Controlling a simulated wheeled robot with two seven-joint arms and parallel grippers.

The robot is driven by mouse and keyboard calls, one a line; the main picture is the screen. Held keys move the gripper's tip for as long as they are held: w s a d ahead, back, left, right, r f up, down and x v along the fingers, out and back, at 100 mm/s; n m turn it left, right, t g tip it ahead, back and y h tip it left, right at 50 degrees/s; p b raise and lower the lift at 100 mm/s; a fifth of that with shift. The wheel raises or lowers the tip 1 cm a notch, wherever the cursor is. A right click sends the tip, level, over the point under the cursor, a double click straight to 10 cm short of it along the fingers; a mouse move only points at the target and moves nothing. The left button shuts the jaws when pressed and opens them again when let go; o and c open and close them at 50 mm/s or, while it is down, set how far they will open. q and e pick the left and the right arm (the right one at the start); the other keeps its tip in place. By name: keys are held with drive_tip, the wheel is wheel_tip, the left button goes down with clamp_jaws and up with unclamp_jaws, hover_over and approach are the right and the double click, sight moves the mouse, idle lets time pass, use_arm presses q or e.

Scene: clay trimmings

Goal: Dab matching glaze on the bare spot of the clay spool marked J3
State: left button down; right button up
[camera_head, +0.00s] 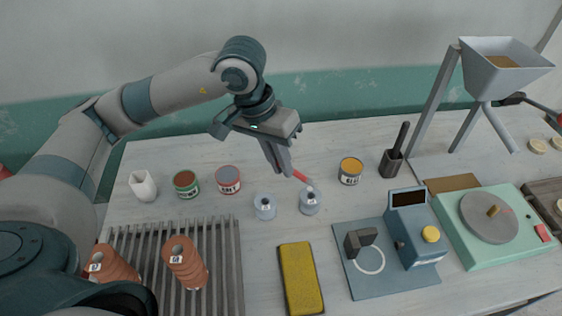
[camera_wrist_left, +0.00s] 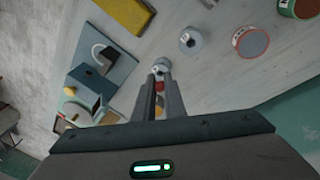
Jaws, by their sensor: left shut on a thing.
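Two terracotta clay spools stand on the slatted rack (camera_head: 230,270) at front left: a left spool (camera_head: 113,266) and a right spool (camera_head: 186,265). Each has a small white label, too small to read, and I cannot make out a bare spot. My left gripper (camera_head: 287,172) is shut on a thin red-handled tool (camera_head: 301,177), whose lower end is at the right small grey jar (camera_head: 310,204). I cannot tell if it is in the jar. The tool (camera_wrist_left: 159,87) also shows between the fingers in the wrist view. Open cans hold brown (camera_head: 186,181), grey-mauve (camera_head: 228,175) and yellow (camera_head: 351,166) glaze. My right gripper is not in view.
Another small grey jar (camera_head: 265,208) stands left of the first. A white cup (camera_head: 143,187), yellow sponge (camera_head: 300,280), dark holder (camera_head: 391,163), blue device (camera_head: 412,240), green turntable unit (camera_head: 490,235) and hopper (camera_head: 505,70) surround the work area.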

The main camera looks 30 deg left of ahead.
use_arm(q)
drive_tip(key=shift+f+b, duration=0.4)
drive_tip(key=shift+b, duration=0.2)
idle(1.2)
drive_tip(key=shift+b, duration=0.7)
idle(2.4)
drive_tip(key=shift+r, duration=0.2)
idle(0.5)
drive_tip(key=shift+r+p, duration=0.35)
drive_tip(key=shift+r, duration=2.5)
drive_tip(key=shift+s, duration=0.1)
